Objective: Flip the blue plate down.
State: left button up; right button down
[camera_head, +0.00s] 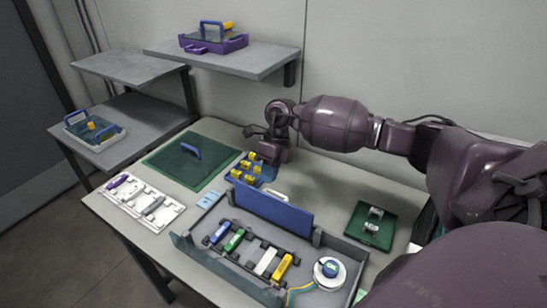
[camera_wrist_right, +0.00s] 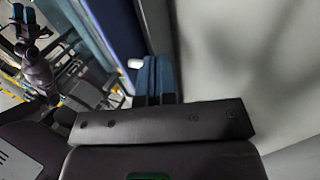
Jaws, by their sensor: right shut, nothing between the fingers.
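The blue plate (camera_head: 271,209) stands upright along the back edge of the grey tray box (camera_head: 232,283) in the head view. My right gripper (camera_head: 268,174) points down behind the plate, near its far left end, and appears apart from it. In the right wrist view the right gripper's fingers (camera_wrist_right: 157,80) are together with nothing seen between them. A long blue panel beside them in that view, likely the plate (camera_wrist_right: 117,35), runs to the upper left.
A blue holder with yellow parts (camera_head: 246,167) sits right next to my right gripper. Inside the box are several coloured blocks and a white round spool (camera_head: 329,272). A green mat (camera_head: 179,163), a white tray (camera_head: 139,204) and a green board (camera_head: 369,226) lie around it.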

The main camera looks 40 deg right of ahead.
aim_at(258, 195)
pick_arm(q)
jog(key=shift+s+a+f, duration=0.1)
jog(key=shift+s, duration=0.35)
pick_arm(e)
jog(key=shift+s+a+r, duration=0.2)
jog(key=shift+s+a, duration=0.1)
jog(key=shift+a, duration=0.4)
jog(key=shift+s+a+r, duration=0.15)
jog(key=shift+s+a, duration=0.1)
jog(key=shift+a, duration=0.45)
jog(key=shift+a+r+p, duration=0.15)
jog(key=shift+p, duration=0.25)
pick_arm(q)
jog(key=shift+w+r, duration=0.5)
jog(key=shift+r, duration=0.25)
pick_arm(e)
jog(key=shift+s+a+h, duration=0.1)
jog(key=shift+a+h, duration=0.1)
jog(key=shift+h, duration=0.1)
